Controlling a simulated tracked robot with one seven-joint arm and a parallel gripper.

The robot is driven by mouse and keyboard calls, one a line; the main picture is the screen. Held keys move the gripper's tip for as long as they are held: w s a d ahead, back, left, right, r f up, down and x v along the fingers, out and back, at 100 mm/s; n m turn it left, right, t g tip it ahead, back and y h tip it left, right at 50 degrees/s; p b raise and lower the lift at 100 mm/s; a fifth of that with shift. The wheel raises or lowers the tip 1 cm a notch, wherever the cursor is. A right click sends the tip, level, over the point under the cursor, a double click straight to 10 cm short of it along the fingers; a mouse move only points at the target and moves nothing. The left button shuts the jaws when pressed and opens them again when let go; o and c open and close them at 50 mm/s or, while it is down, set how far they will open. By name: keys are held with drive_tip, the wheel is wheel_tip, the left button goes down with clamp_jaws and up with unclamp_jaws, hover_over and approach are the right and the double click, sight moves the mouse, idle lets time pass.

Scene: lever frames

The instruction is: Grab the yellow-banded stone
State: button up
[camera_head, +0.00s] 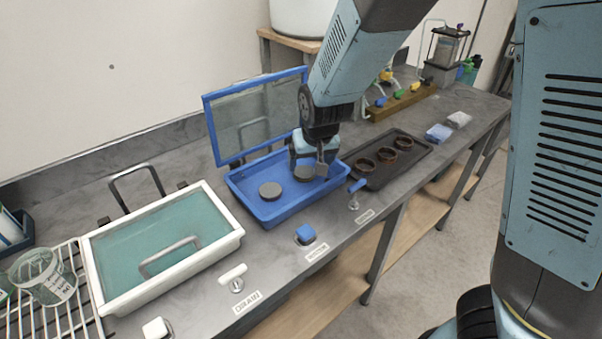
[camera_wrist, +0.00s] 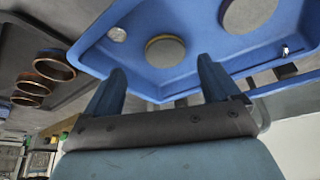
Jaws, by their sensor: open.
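The yellow-banded stone (camera_wrist: 165,52) is a grey disc with a thin yellow edge, lying flat in the blue tray. In the head view it is the disc (camera_head: 304,174) partly hidden by my gripper (camera_head: 322,167), and its band cannot be made out there. A second grey disc (camera_head: 270,190) lies to its left; it also shows in the wrist view (camera_wrist: 248,14). My gripper (camera_wrist: 160,77) is open and empty, over the tray. In the wrist view the banded stone shows just beyond and between the fingertips, apart from them.
The blue tray (camera_head: 275,216) has low walls and a raised clear lid (camera_head: 244,125) behind it. A dark tray (camera_head: 376,185) with three rings stands to its right. A white-framed, closed teal-lidded basin (camera_head: 236,236) stands to the left. Small levers (camera_head: 305,234) line the bench front.

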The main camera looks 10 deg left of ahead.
sight(305, 171)
drive_tip(key=shift+w+a+f, duration=0.25)
drive_tip(key=shift+a+f, duration=0.05)
drive_tip(key=shift+f, duration=0.3)
drive_tip(key=shift+w+a+f, duration=0.25)
drive_tip(key=shift+f, duration=0.3)
drive_tip(key=shift+x, duration=1.15)
drive_tip(key=shift+s, duration=0.1)
drive_tip(key=c, duration=1.2)
